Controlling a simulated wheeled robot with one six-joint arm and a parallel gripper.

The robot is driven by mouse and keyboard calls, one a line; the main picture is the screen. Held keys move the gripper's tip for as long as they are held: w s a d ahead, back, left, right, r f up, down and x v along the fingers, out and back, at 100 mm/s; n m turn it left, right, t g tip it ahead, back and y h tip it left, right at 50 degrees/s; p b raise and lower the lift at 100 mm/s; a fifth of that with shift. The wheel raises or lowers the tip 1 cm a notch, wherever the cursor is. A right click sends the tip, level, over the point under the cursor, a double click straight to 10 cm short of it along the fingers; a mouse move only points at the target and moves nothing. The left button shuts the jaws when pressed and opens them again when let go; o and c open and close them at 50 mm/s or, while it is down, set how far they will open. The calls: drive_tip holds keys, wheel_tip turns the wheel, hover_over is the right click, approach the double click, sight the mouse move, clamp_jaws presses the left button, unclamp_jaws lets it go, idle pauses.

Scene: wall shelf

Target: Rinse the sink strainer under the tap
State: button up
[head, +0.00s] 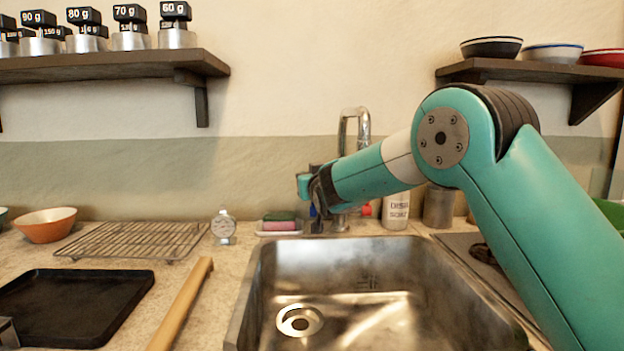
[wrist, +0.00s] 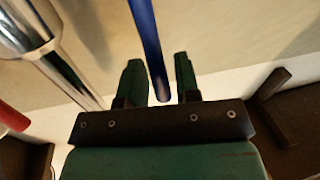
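The steel sink (head: 262,275) is in the middle of the head view, with a round, ring-like metal piece (head: 300,320) on its floor; I cannot tell whether this is the strainer or the drain. The chrome tap (head: 362,125) rises behind the sink, partly hidden by my arm; chrome pipe also shows at the left of the wrist view (wrist: 25,25). My gripper (head: 305,187) is beside the tap, at its left. In the wrist view my gripper (wrist: 160,78) is open, with a blue rod (wrist: 148,40) showing between its fingers, apparently not clamped.
A sponge (head: 280,220), a dial timer (head: 223,227) and a wire rack (head: 132,241) stand left of the tap. A black tray (head: 75,305) and a wooden rod (head: 182,305) lie nearer. A white canister (head: 396,212) stands at right. Shelves (head: 110,65) hang above.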

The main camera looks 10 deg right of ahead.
clamp_jaws()
drive_tip(key=b, duration=0.2)
drive_tip(key=shift+s+a+f+t+b, duration=0.1)
drive_tip(key=shift+s+f+t+b, duration=0.2)
drive_tip(key=shift+f+b, duration=0.1)
drive_tip(key=b, duration=0.2)
drive_tip(key=s+t+b, duration=0.1)
drive_tip(key=b, duration=0.1)
drive_tip(key=shift+s+a+r+n+t+b, duration=0.1)
drive_tip(key=shift+r+n+t+b, duration=0.1)
drive_tip(key=shift+n+t+b, duration=0.15)
drive_tip(key=shift+o, duration=1.3)
unclamp_jaws()
